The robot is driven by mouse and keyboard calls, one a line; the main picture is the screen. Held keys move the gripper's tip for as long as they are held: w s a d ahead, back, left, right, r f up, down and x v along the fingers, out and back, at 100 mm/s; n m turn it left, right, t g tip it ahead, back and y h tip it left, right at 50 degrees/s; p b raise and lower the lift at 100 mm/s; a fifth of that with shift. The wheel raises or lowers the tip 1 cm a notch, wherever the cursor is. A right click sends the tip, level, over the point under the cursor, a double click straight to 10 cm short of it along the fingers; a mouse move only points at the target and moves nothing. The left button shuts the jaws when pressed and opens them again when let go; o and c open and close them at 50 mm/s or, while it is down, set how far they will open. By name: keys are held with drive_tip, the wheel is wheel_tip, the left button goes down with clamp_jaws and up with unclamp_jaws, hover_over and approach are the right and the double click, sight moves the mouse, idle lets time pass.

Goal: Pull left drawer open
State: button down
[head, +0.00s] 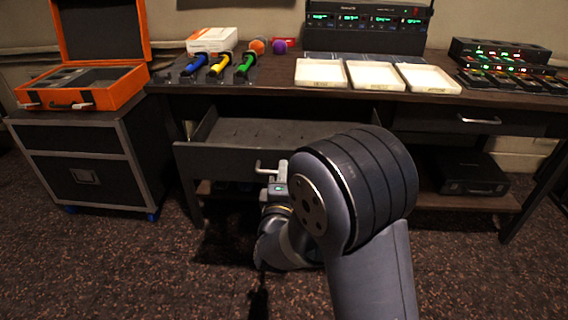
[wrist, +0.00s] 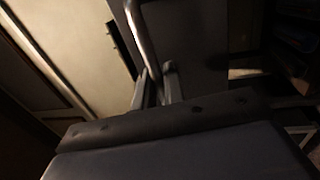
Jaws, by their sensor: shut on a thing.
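The left drawer (head: 232,162) of the dark desk is pulled part way out, and its empty inside shows from above. Its silver bar handle (head: 259,168) is on the front panel. My gripper (head: 275,177) is at this handle, partly hidden behind my arm. In the wrist view the handle (wrist: 143,36) runs down between the two fingers of my gripper (wrist: 157,86), which are shut on it. The right part of the drawer front is hidden by my arm.
The right drawer (head: 480,122) is shut. The desktop holds three white trays (head: 374,77), coloured microphones (head: 220,66) and audio gear (head: 505,68). A wheeled case (head: 82,160) with an open orange box (head: 118,90) stands left of the drawer. Front floor is clear.

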drive_tip(key=shift+s, duration=2.4)
drive_tip(key=c, duration=1.6)
unclamp_jaws()
drive_tip(key=s, duration=0.3)
drive_tip(key=s+f, duration=0.1)
drive_tip(key=s, duration=0.3)
drive_tip(key=s+f+p, duration=0.1)
drive_tip(key=s, duration=0.2)
drive_tip(key=shift+s+a, duration=0.25)
drive_tip(key=shift+s, duration=0.05)
drive_tip(key=shift+w, duration=0.1)
drive_tip(key=w, duration=0.3)
drive_tip(key=w+r, duration=0.1)
drive_tip(key=w, duration=0.3)
drive_tip(key=w+r+b, duration=0.1)
drive_tip(key=w, duration=0.2)
drive_tip(key=shift+w+d, duration=0.2)
drive_tip(key=shift+w, duration=0.2)
